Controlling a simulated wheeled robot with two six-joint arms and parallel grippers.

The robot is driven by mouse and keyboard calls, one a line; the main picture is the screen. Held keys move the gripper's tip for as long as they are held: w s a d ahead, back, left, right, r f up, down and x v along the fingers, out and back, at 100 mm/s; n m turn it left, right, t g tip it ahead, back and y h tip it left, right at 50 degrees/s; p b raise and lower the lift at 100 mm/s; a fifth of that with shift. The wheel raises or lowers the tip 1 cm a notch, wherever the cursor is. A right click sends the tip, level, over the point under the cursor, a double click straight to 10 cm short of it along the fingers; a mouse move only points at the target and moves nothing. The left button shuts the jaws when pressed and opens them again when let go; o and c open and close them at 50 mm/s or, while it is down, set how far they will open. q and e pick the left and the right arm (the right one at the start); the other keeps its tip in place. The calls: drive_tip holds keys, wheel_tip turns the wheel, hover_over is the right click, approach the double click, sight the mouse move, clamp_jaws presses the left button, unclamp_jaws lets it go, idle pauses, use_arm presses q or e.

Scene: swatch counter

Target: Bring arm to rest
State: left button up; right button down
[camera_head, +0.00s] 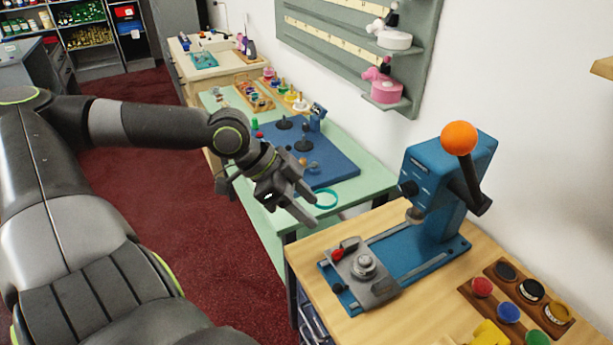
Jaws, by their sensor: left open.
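My left arm reaches in from the left. My left gripper (305,205) is open and empty, with its fingers pointing to the lower right. It hangs above the near edge of the green table (376,183), beside a teal ring (326,199) that lies there. I cannot tell the exact height of the fingers over the table. My right gripper does not show.
A blue lever press (445,185) with an orange knob stands on the wooden counter (420,318) at the right. A rack of coloured discs (508,312) lies beside it. A blue mat (335,165) covers part of the green table. Red carpet (225,270) is open at the left.

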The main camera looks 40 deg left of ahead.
use_arm(q)
drive_tip(key=w+a+f+n+t+y, duration=0.25)
drive_tip(key=w+a+f, duration=0.2)
drive_tip(key=a, duration=0.35)
drive_tip(key=w+a+f+n+t+y, duration=0.1)
drive_tip(key=w+a+f+n+t, duration=0.2)
drive_tip(key=a+f, duration=0.45)
drive_tip(key=s+a+f+n+g+y, duration=0.1)
drive_tip(key=s+a+f+n+y, duration=0.15)
drive_tip(key=f, duration=0.45)
drive_tip(key=s+a+f+n+y, duration=0.1)
drive_tip(key=s+a+f, duration=0.1)
drive_tip(key=a+f, duration=0.35)
drive_tip(key=s+a+f+n+g+y, duration=0.1)
drive_tip(key=s+a+f, duration=0.1)
drive_tip(key=f, duration=0.6)
drive_tip(key=s+d+f+n+g, duration=0.15)
drive_tip(key=s+d+f, duration=0.25)
drive_tip(key=s+f, duration=0.5)
drive_tip(key=s+d+f+g, duration=0.2)
drive_tip(key=s+d+f, duration=0.2)
drive_tip(key=s+f, duration=0.5)
drive_tip(key=s+d+f+g, duration=0.2)
drive_tip(key=s+d+f, duration=0.4)
drive_tip(key=d, duration=0.4)
drive_tip(key=s+d+f+m+g+h, duration=0.1)
drive_tip(key=s+d+f, duration=0.6)
drive_tip(key=d, duration=0.3)
drive_tip(key=shift+s+g, duration=0.4)
drive_tip(key=shift+s, duration=0.25)
